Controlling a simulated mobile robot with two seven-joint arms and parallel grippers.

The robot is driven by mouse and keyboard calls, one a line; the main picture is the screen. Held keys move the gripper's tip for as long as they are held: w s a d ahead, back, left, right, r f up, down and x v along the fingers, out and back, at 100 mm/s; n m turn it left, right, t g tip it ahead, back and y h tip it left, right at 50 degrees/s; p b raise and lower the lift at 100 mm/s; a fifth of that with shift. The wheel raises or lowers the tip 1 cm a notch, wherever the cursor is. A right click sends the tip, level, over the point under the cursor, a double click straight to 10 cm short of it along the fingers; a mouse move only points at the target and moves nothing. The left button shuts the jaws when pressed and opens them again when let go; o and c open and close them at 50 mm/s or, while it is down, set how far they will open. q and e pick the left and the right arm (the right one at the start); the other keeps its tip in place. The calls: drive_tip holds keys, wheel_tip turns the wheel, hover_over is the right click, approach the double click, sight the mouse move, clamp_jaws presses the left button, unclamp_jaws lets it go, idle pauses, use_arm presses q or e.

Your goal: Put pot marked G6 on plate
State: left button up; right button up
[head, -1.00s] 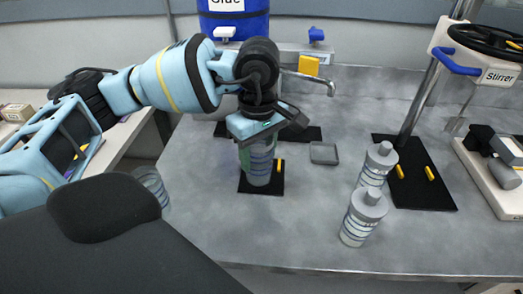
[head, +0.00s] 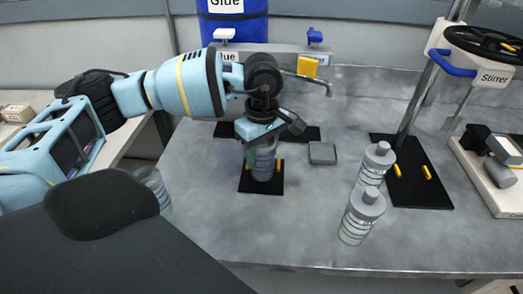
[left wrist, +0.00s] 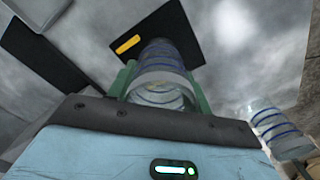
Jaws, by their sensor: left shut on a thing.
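My left gripper (head: 263,143) is shut on a clear pot with blue rings (head: 263,166). It holds the pot upright over a black plate (head: 262,189) with yellow pegs, one showing on each side of the pot. I cannot tell whether the pot's base touches the plate. In the left wrist view, the pot (left wrist: 163,72) sits between the green fingers (left wrist: 160,85), with the black plate (left wrist: 165,20) and one yellow peg beyond it. No mark on the pot is readable. My right gripper is not in view.
Two grey-capped bottles (head: 372,165) (head: 361,214) stand to the right. Another clear ringed pot (head: 152,184) stands at the left edge. A small grey square (head: 322,153) lies right of the plate. Behind are the blue glue drum (head: 233,25) and tap (head: 318,82); the stirrer (head: 482,60) stands right.

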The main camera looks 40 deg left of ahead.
use_arm(q)
drive_tip(key=shift+f, duration=0.2)
drive_tip(key=o, duration=1)
drive_tip(key=shift+r, duration=0.15)
wheel_tip(320, 180, up, 12)
drive_tip(key=shift+r, duration=0.1)
